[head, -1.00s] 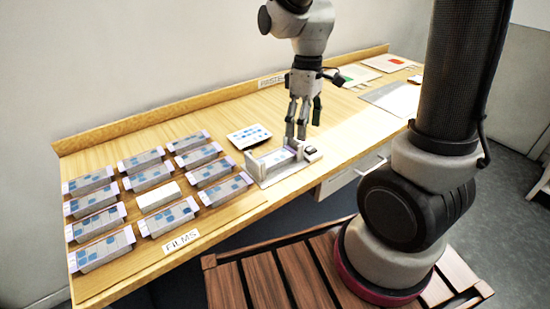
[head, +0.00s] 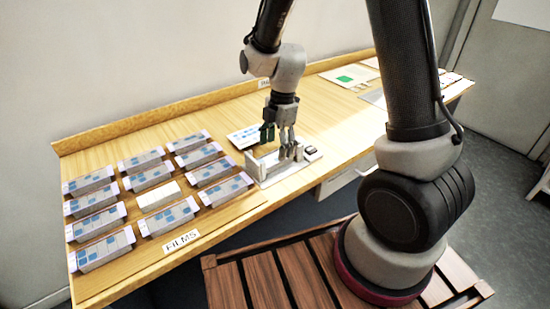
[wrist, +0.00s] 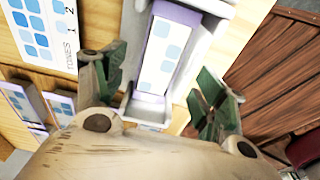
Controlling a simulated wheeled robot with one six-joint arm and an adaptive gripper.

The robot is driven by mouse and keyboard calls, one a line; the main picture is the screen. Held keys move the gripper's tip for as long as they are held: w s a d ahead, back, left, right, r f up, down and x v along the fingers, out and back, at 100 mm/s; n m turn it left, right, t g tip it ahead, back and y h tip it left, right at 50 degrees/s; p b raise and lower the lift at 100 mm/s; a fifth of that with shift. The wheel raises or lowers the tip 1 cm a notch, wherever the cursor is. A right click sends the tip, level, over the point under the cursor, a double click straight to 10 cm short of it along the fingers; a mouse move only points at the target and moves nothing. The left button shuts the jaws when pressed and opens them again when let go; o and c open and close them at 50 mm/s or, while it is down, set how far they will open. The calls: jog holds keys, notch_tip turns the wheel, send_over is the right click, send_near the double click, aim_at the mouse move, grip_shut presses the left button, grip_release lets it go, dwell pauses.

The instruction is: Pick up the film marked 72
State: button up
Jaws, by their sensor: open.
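Several films (head: 170,217), grey blocks with blue squares and lilac ends, lie in rows at the left of the table in the head view. No number is legible on any of them. Another film (wrist: 163,55) lies in a grey holder (wrist: 152,112) in the wrist view; the holder (head: 268,180) also shows in the head view. My gripper (head: 283,148) is open and empty above this holder. In the wrist view my gripper (wrist: 160,90) has one finger on each side of the film. Contact cannot be told.
A card with blue squares (head: 249,135) lies behind the holder; its wrist view (wrist: 42,35) reads "TONES". One block (head: 158,196) among the films has a plain pale top. A "FILMS" label (head: 182,240) is at the front edge. Sheets lie at the far right.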

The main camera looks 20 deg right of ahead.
aim_at(275, 158)
notch_tip(275, 158, down, 2)
jog(key=shift+a+f, duration=0.1)
jog(key=shift+a, duration=0.05)
jog(key=shift+c, duration=0.2)
jog(key=c, duration=1)
